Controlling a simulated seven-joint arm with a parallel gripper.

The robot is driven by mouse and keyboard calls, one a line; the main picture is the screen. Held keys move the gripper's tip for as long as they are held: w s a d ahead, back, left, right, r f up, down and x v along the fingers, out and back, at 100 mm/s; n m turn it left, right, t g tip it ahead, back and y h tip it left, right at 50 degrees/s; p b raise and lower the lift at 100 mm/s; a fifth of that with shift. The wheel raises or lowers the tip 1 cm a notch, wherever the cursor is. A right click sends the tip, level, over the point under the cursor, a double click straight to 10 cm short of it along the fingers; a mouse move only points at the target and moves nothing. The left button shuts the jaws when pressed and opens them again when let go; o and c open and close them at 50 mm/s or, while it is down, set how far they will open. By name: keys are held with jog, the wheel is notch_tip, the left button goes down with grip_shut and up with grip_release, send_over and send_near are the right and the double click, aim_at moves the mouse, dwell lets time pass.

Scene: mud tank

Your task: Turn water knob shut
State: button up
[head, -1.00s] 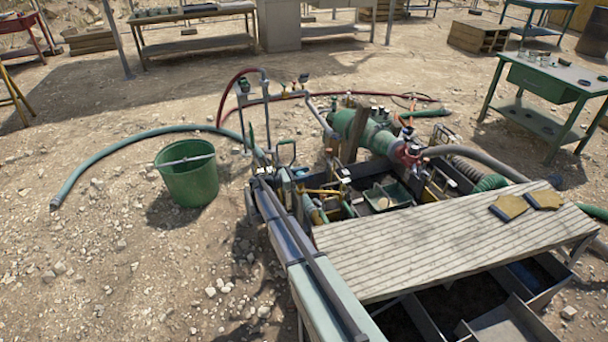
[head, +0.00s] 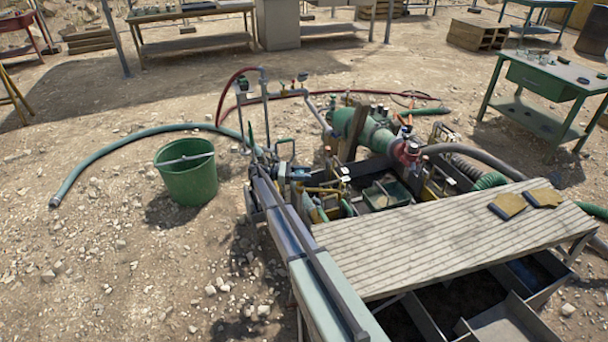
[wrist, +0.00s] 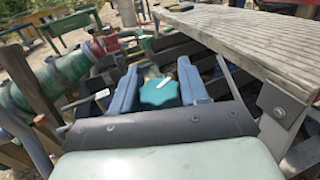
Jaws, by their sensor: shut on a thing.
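A teal lobed water knob (wrist: 159,93) with a pale mark on top shows in the middle of the wrist view. My gripper (wrist: 158,88) has one blue-grey finger on each side of the knob and is shut on it. In the head view my arm reaches from the bottom up to the pipework, and my gripper (head: 287,172) is small there beside the mud tank. The knob is hard to make out in the head view.
A slatted wooden board (head: 450,237) covers part of the tank to the right. A green pump (head: 365,128) and pipes stand behind. A green bucket (head: 187,180) and a hose (head: 130,145) lie left on stony ground.

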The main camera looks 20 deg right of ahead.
jog(key=o, duration=1)
jog(key=shift+c, duration=0.2)
jog(key=v, duration=0.7)
jog(key=shift+a, duration=0.25)
